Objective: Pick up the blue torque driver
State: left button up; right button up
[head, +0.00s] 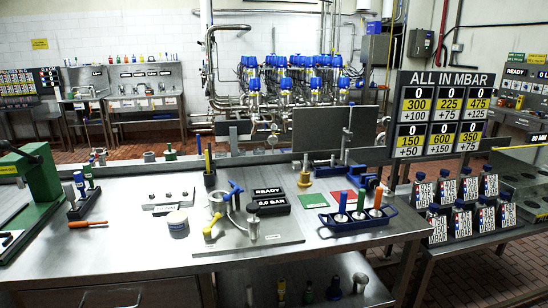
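On the left of the bench in the head view, a small dark stand (83,207) holds upright tools with blue handles (80,183). One of these may be the blue torque driver, but they are too small to tell for sure. An orange-handled tool (88,224) lies on the bench just in front of the stand. A blue tray (345,225) at the right holds several upright tools, one with an orange top (378,196). Neither of my grippers shows in the head view.
A green machine (40,175) stands at the bench's left edge. Labelled bottles (460,218) stand on the right side table. The front left bench (120,258) is clear.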

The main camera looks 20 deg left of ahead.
aim_at(80, 182)
jog(key=u, duration=1.95)
jog(key=i+l+z, duration=0.15)
jog(key=i, duration=0.55)
jog(key=i+l+z, duration=0.15)
jog(key=i, duration=0.5)
jog(key=z, duration=0.45)
jog(key=k+j+z, duration=0.1)
jog(key=j+z, duration=0.3)
jog(key=k+j+z, duration=0.2)
jog(key=z, duration=0.2)
jog(key=k+j+z, duration=0.2)
jog(key=z, duration=0.2)
